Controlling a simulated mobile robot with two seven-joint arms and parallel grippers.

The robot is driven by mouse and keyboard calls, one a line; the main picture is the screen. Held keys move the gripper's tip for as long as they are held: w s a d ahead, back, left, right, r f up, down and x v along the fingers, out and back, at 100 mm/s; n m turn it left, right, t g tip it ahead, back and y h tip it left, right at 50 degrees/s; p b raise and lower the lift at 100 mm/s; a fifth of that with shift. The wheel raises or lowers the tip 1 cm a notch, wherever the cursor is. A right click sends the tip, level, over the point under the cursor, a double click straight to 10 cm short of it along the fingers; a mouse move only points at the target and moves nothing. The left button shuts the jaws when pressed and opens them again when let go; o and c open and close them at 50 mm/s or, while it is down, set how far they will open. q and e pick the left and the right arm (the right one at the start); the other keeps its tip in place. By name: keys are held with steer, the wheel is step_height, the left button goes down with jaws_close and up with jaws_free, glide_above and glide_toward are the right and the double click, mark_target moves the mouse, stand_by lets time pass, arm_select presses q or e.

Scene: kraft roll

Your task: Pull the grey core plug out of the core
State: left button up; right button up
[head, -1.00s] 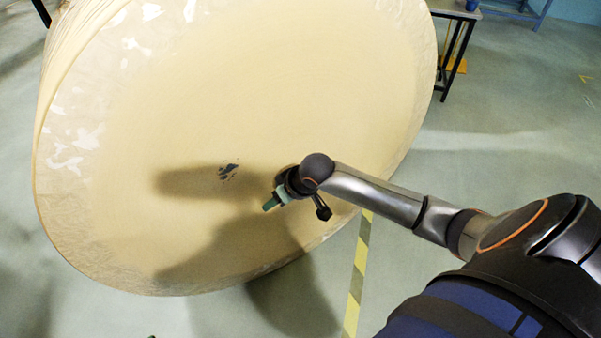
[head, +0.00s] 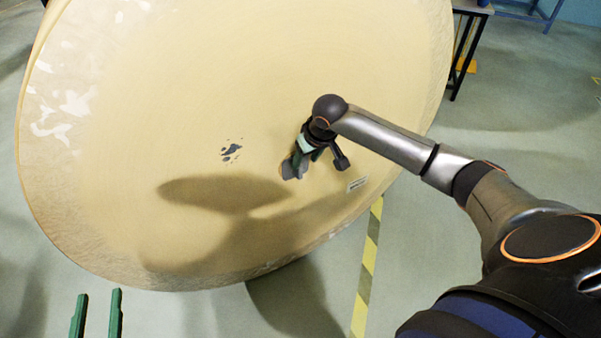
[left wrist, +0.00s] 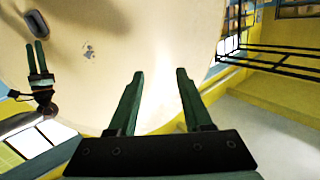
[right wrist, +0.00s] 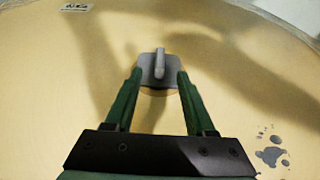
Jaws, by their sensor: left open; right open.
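The grey core plug (right wrist: 147,77) sits in the face of the big kraft roll (head: 150,110), with its raised grip bar toward me. A brown edge of the core (right wrist: 158,93) shows below it. In the left wrist view the plug (left wrist: 36,24) is a dark oval at upper left. In the head view it (head: 288,168) is partly hidden by my right gripper (head: 297,160). My right gripper (right wrist: 159,72) is open, pointing at the plug, its fingertips to either side of the bar in view; the left wrist view shows a gap. My left gripper (head: 99,294) is open and empty, well left of the plug.
Dark stains (head: 231,151) and a small label (head: 357,184) mark the roll face. A table (head: 465,12) stands behind at upper right. A yellow-black floor stripe (head: 366,270) runs right of the roll. Open floor lies around it.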

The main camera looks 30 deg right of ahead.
mark_target(301, 171)
steer(key=b+x, duration=0.1)
steer(key=x, duration=0.3)
steer(key=shift+f, duration=0.1)
steer(key=b+x, duration=0.2)
steer(key=x, duration=0.1)
steer(key=shift+w+f, duration=0.15)
steer(key=shift+f, duration=0.1)
arm_select(q)
steer(key=s+r+m+t+h, duration=0.2)
steer(key=r+m+h, duration=0.1)
steer(key=r, duration=0.5)
steer(key=s+d+r+m+t+h, duration=0.1)
steer(key=s+r+m+t+h, duration=0.2)
steer(key=r, duration=0.6)
steer(key=shift+d+r+h, duration=0.25)
steer(key=shift+h, duration=0.75)
arm_select(e)
steer(key=shift+w+f, duration=0.15)
arm_select(q)
steer(key=shift+s, duration=0.1)
arm_select(e)
steer(key=shift+c, duration=0.2)
jaws_close()
arm_select(q)
steer(key=shift+f, duration=0.1)
